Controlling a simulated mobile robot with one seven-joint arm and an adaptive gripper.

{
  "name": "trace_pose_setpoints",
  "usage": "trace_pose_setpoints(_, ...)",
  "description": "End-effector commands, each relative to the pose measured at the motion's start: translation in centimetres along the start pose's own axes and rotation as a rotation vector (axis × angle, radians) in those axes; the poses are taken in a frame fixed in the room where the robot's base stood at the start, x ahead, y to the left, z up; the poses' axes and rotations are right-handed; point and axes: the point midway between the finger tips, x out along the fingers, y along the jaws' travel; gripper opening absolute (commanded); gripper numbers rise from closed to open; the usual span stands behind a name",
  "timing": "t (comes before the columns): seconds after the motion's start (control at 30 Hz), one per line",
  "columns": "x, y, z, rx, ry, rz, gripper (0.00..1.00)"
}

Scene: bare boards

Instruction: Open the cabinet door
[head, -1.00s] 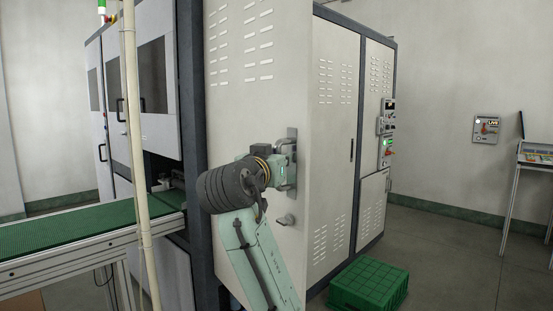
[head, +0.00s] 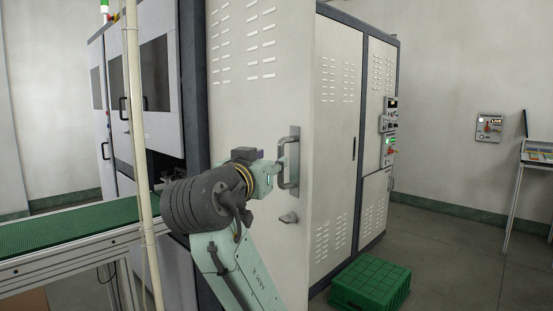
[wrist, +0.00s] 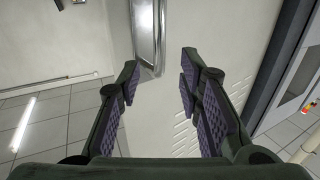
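The cabinet door (head: 255,110) is a tall pale panel with vent slots. Its right edge overlaps the cabinet face behind, so it appears swung outward. A vertical metal handle (head: 291,160) is near that edge, with a small latch (head: 289,217) below. My gripper (head: 276,174) is just left of the handle's lower part; its fingers are mostly hidden in the head view. In the wrist view my gripper (wrist: 160,63) has its fingers spread and empty. The handle (wrist: 148,30) shows at the top, around and beyond the fingertips; I see no grip on it.
A green crate (head: 370,287) sits on the floor right of the door. A green conveyor (head: 70,232) and a pale pole (head: 137,150) are at the left. A desk (head: 536,160) stands at the far right. The floor between crate and desk is clear.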

Motion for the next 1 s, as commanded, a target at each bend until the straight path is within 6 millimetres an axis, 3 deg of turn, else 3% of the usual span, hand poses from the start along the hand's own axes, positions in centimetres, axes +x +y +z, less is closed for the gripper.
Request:
trace_pose_setpoints(0.1,-2.2,0.0,-0.1,0.001,0.003,-0.001,0.33)
trace_pose_setpoints(0.23,-3.7,0.0,0.0,0.001,0.001,-0.001,0.33)
trace_pose_setpoints(0.7,-4.3,0.0,0.0,0.0,0.0,-0.001,0.33)
trace_pose_setpoints(0.77,-4.7,-1.4,0.0,-0.01,0.025,-0.041,0.33)
trace_pose_setpoints(0.87,-6.1,-5.6,-0.5,-0.033,0.112,-0.171,0.33)
trace_pose_setpoints(0.97,-9.6,-11.6,-1.2,-0.046,0.252,-0.364,0.33)
trace_pose_setpoints(1.0,-11.6,-13.9,-1.6,-0.041,0.316,-0.449,0.33)
